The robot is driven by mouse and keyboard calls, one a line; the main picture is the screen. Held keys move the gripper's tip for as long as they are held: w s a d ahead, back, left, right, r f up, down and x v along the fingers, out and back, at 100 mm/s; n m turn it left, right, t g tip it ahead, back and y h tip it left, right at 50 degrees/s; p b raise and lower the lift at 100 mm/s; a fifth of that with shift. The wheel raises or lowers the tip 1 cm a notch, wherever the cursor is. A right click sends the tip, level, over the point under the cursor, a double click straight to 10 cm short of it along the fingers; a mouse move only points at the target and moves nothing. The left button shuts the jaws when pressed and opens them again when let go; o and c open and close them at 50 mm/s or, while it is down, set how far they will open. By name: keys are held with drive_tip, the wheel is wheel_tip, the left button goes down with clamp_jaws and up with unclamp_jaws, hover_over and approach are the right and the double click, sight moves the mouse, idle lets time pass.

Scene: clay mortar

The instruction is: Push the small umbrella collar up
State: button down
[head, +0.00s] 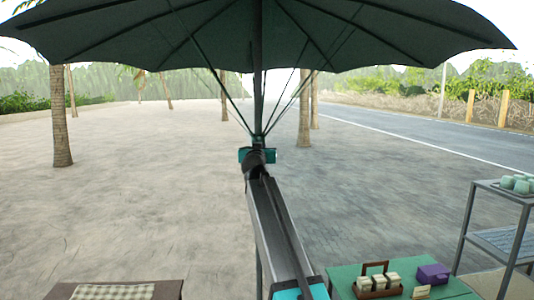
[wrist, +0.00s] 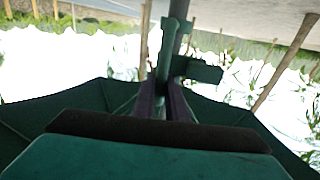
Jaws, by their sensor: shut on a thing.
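The green umbrella (head: 170,35) is spread open overhead, with thin ribs running down to its pole (head: 258,90). The teal umbrella collar (head: 271,155) sits on the pole at the lower end of the ribs, with a tab out to each side. My gripper (head: 257,157) is at the collar and hides its middle. In the wrist view, which is upside down, the dark fingers of my gripper (wrist: 164,103) are shut at the collar (wrist: 196,70), against the pole (wrist: 183,20). The exact contact is partly hidden.
A green table (head: 345,276) at the lower right bears a brown caddy (head: 377,292) and a purple box (head: 433,274). A grey shelf stand (head: 487,240) is at the right edge. A wooden table (head: 172,291) is at the lower left.

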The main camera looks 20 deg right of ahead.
drive_tip(key=shift+s+d+f, duration=0.1)
drive_tip(key=shift+d+f, duration=0.1)
drive_tip(key=shift+f, duration=0.05)
drive_tip(key=c, duration=1.8)
unclamp_jaws()
drive_tip(key=shift+s+r, duration=0.1)
drive_tip(key=shift+o, duration=0.2)
drive_tip(key=shift+a, duration=0.15)
drive_tip(key=b+v, duration=0.5)
drive_tip(key=v, duration=0.8)
drive_tip(key=shift+s+a, duration=0.15)
drive_tip(key=shift+s, duration=0.15)
